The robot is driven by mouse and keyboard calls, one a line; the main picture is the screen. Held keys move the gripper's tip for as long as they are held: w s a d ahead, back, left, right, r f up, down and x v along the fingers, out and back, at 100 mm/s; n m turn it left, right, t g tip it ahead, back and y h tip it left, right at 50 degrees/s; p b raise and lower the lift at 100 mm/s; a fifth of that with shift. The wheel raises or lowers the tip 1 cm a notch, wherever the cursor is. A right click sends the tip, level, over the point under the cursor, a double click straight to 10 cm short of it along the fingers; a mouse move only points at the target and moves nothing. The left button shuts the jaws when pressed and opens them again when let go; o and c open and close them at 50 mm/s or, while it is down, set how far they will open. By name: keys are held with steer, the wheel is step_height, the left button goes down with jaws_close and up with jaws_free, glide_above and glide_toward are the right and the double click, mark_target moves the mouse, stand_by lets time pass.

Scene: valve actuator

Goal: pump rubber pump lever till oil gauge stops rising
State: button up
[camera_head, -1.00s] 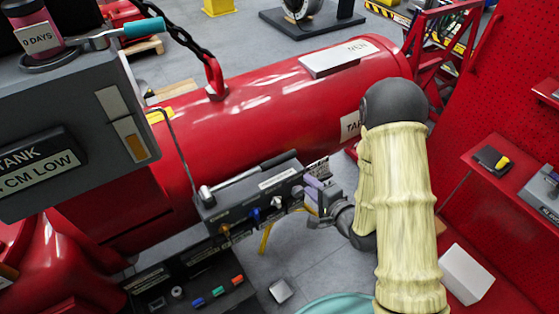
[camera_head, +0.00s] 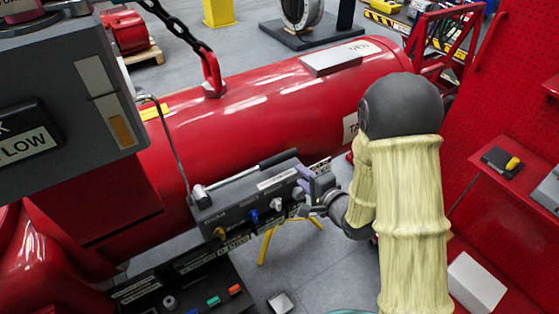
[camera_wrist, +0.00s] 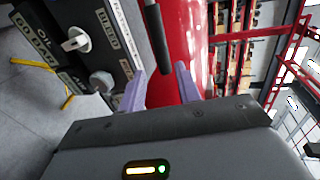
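The pump lever (camera_head: 245,172) is a metal rod with a black grip, lying low along the top of a grey control box (camera_head: 230,215). Its black grip also shows in the wrist view (camera_wrist: 155,35). My gripper (camera_head: 308,184) is at the right end of the box. In the wrist view my gripper (camera_wrist: 159,70) has its purple fingers apart, with the grip's end in line with the gap; I cannot tell whether it lies between them. Nothing is held. A small window with an amber part (camera_head: 121,116) on the grey tank may be the oil gauge.
A large red cylinder (camera_head: 250,110) lies behind the box. The box carries a yellow, a blue and a white knob on its front. A red pegboard wall with a shelf (camera_head: 510,185) stands at right. Colored buttons (camera_head: 213,302) are below the box.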

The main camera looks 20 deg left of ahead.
mark_target(282, 160)
steer(key=p+x, duration=0.3)
steer(key=x, duration=0.9)
steer(key=shift+w+a+p, duration=0.15)
steer(key=shift+w+p, duration=0.1)
steer(key=shift+p, duration=0.15)
steer(key=shift+a, duration=0.15)
steer(key=shift+f, duration=0.1)
jaws_close()
steer(key=shift+w, duration=0.15)
